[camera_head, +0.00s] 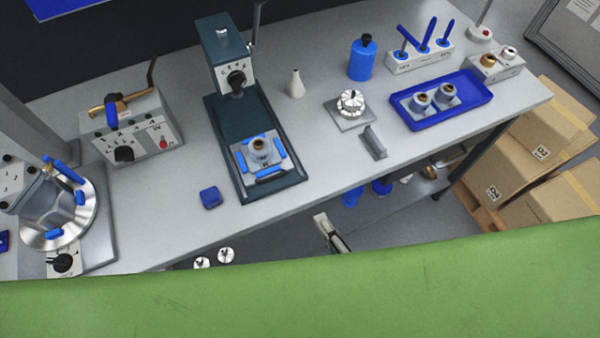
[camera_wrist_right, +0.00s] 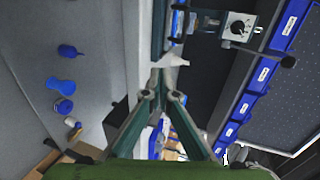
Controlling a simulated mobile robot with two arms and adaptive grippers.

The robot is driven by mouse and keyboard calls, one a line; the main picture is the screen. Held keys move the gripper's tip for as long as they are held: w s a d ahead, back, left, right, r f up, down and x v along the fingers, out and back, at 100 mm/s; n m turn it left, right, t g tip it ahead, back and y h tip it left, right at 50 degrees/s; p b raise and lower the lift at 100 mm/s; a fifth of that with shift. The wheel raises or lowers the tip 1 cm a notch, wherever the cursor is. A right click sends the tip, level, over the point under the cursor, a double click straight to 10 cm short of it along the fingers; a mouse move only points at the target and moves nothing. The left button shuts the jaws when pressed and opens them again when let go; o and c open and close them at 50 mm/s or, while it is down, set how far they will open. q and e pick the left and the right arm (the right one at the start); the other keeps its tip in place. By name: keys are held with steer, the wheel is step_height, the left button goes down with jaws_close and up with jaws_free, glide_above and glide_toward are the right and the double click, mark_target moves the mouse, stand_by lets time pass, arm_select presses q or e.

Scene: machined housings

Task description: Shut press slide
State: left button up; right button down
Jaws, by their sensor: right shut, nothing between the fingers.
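The press (camera_head: 220,110) stands in the middle of the table with a dark green base and a grey head with a black knob. Its slide (camera_head: 258,158) is at the front end of the base, out from under the head. Blue clamps surround a metal housing (camera_head: 260,147) on the slide. The press head also shows at the top of the right wrist view (camera_wrist_right: 238,26). My right gripper (camera_head: 322,219) is below the table's front edge, right of the press and apart from it. In the wrist view its fingers (camera_wrist_right: 164,95) are closed and empty. My left gripper is not seen.
A blue block (camera_head: 210,197) lies left of the press base. A white bottle (camera_head: 296,84), a grey bracket (camera_head: 374,142) and a blue tray (camera_head: 447,118) with housings are to the right. A control box (camera_head: 130,130) stands left. Cardboard boxes (camera_head: 540,150) are beyond the table.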

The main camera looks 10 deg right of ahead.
mark_target(292, 169)
steer(key=p+x, duration=0.1)
steer(key=x, duration=0.3)
steer(key=r+p+x, duration=0.1)
steer(key=x, duration=0.4)
steer(key=p+x, duration=0.1)
steer(key=x, duration=0.3)
steer(key=shift+w+a+r, duration=0.2)
steer(key=shift+w, duration=0.4)
